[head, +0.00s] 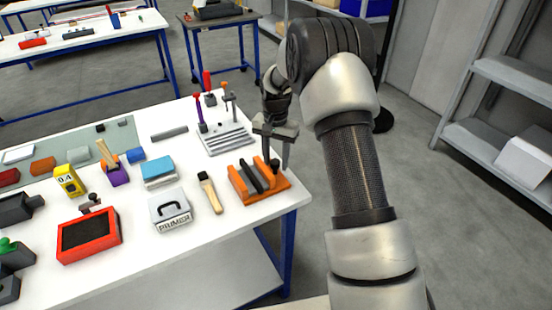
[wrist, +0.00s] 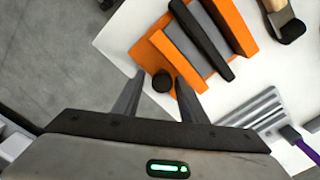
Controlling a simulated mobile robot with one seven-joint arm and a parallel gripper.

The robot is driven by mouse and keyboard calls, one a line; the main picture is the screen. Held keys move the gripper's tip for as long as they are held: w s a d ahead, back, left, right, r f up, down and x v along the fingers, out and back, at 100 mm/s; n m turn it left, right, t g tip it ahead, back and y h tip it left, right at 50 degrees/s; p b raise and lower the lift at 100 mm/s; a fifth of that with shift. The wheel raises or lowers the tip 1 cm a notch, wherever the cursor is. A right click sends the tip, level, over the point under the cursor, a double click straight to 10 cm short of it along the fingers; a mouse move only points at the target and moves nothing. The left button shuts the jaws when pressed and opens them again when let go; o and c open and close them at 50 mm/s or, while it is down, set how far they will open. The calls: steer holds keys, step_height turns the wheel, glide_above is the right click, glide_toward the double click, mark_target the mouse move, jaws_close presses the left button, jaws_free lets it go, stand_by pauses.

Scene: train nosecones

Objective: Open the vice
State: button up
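The vice (head: 246,190) is orange with dark bars across it, at the right front corner of the white table. In the wrist view the vice (wrist: 232,25) shows from above, with orange side blocks, a black bar and a grey strip between. A round black knob (wrist: 162,83) sits at its near end. My gripper (wrist: 161,76) is open, its two fingers apart on either side of the knob; I cannot tell whether they touch it. In the head view my gripper (head: 276,152) points down at the vice's far right end, partly covering it.
A grey slotted block (head: 225,138) with upright tools stands just behind the vice. The table's right edge is close by, with open floor beyond and shelves (head: 510,75) further right.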

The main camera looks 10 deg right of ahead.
steer(key=shift+w+a, duration=0.1)
steer(key=shift+a, duration=0.25)
